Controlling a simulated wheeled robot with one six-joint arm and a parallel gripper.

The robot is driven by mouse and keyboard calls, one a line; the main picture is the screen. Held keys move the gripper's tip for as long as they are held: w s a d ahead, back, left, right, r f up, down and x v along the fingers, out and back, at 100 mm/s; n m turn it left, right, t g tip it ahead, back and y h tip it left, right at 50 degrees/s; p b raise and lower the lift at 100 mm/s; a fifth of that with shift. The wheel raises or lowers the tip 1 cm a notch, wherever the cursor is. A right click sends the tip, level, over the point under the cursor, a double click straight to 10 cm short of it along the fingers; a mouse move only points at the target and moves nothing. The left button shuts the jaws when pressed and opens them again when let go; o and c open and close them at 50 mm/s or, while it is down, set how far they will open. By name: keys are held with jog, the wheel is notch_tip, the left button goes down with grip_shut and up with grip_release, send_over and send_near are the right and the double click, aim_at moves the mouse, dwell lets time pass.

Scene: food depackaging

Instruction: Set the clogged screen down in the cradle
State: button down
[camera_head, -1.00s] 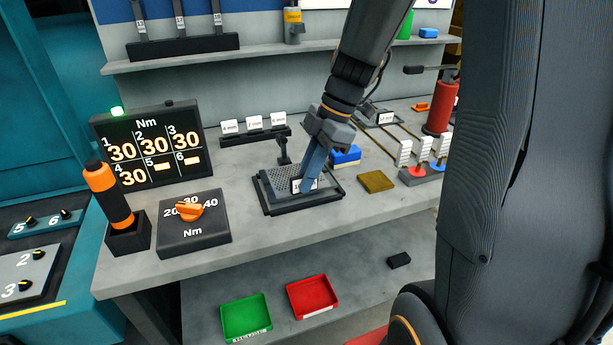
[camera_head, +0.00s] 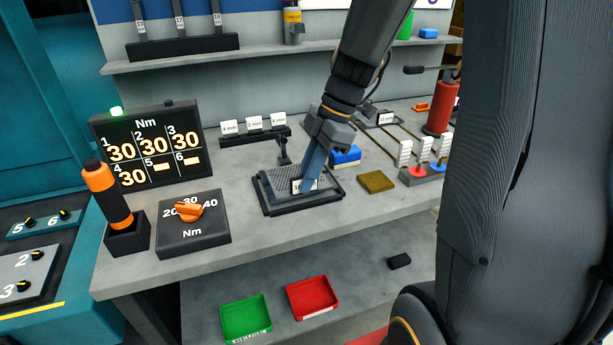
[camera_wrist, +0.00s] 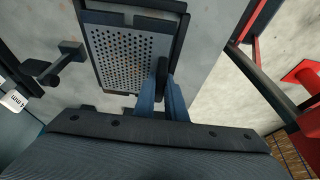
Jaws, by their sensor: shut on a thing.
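The clogged screen (camera_head: 285,181) is a grey perforated plate with a small white label at its front edge. It lies over the black cradle (camera_head: 275,211) on the bench, and its holes show in the wrist view (camera_wrist: 124,58). My gripper (camera_head: 308,185) reaches down to the screen's right front part. In the wrist view, its blue fingers (camera_wrist: 162,90) are shut on a dark grip at the screen's edge. The screen looks nearly flat in the cradle frame. I cannot tell whether it is fully seated, as the fingers hide part of it.
A black clamp post (camera_head: 284,152) stands just behind the cradle. A torque dial box (camera_head: 193,232) is at left, a blue block (camera_head: 345,155) and a brown pad (camera_head: 376,182) at right. Green (camera_head: 246,317) and red (camera_head: 312,297) trays lie below. Bare bench lies in front of the cradle.

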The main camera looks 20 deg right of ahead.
jog(key=shift+f+b, duration=0.85)
jog(key=shift+f, duration=0.2)
jog(key=c, duration=1.7)
grip_release()
jog(key=shift+f, duration=0.1)
jog(key=shift+s, duration=0.1)
jog(key=v, duration=0.4)
jog(key=b+v, duration=0.1)
jog(key=v, duration=0.3)
jog(key=shift+w, duration=0.2)
jog(key=shift+s, duration=0.1)
